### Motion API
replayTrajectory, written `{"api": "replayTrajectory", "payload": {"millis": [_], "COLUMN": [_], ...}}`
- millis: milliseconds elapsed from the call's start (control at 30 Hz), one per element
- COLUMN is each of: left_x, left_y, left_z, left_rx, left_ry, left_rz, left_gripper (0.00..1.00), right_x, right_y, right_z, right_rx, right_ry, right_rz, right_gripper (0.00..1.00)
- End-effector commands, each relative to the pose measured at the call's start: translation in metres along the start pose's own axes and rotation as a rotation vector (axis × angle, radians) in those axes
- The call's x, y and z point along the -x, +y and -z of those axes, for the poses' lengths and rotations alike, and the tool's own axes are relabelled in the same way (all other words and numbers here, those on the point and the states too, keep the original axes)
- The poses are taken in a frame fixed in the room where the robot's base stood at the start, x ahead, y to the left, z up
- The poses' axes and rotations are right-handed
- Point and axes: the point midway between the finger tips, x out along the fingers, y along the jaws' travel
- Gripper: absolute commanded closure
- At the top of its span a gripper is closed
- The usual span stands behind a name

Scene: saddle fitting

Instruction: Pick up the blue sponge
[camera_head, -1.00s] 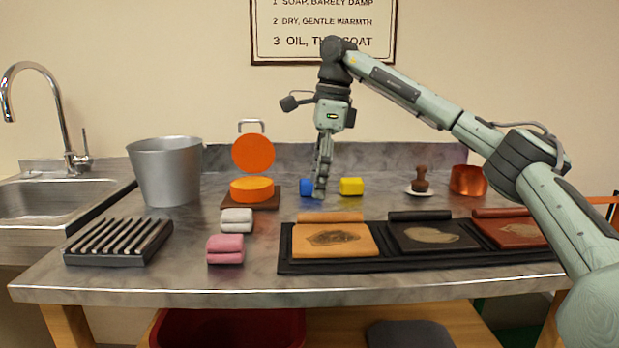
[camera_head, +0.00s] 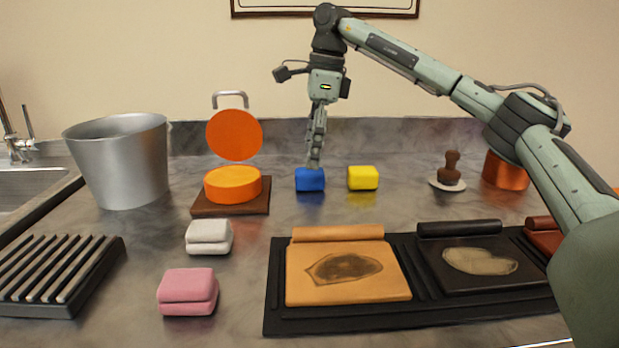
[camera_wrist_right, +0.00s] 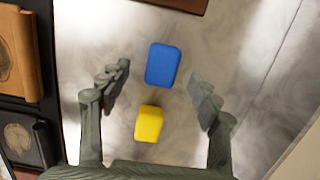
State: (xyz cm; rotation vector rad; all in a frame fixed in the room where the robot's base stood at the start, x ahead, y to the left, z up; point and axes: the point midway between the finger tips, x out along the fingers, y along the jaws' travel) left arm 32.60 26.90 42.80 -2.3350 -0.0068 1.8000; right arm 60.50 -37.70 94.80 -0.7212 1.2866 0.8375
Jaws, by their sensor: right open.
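The blue sponge (camera_head: 310,181) lies on the metal counter, just left of the yellow sponge in the head view. My right gripper (camera_head: 314,163) points down just above and behind the blue sponge's top in the picture; the exact gap is hard to tell there. In the right wrist view, the right gripper (camera_wrist_right: 160,90) is open and empty, its fingers spread to either side. The blue sponge (camera_wrist_right: 163,65) lies between and a little beyond the fingertips, and the yellow sponge (camera_wrist_right: 149,123) lies nearer the palm. My left gripper is not in view.
An orange tin (camera_head: 233,186) with its lid up stands on a brown board to the left. White (camera_head: 209,236) and pink (camera_head: 188,291) sponges lie in front. A black tray (camera_head: 420,312) holds leather pieces. A metal bucket (camera_head: 122,160) stands left; a brush and copper pot stand right.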

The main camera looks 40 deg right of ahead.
Motion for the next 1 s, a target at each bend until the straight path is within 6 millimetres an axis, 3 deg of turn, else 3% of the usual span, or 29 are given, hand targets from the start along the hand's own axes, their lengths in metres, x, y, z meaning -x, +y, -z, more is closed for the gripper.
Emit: {"api": "replayTrajectory", "payload": {"millis": [300,633,1000], "left_x": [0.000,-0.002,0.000], "left_y": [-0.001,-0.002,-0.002], "left_z": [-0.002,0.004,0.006], "left_rx": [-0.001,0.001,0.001], "left_ry": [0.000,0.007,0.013], "left_rz": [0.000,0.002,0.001], "left_gripper": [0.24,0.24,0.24], "right_x": [-0.045,-0.053,-0.052], "right_y": [-0.003,-0.003,-0.003], "right_z": [0.003,0.003,0.003], "right_rx": [-0.001,-0.001,-0.001], "right_ry": [0.001,-0.001,0.000], "right_rz": [-0.002,0.001,0.001], "right_gripper": [0.37,0.37,0.83]}}
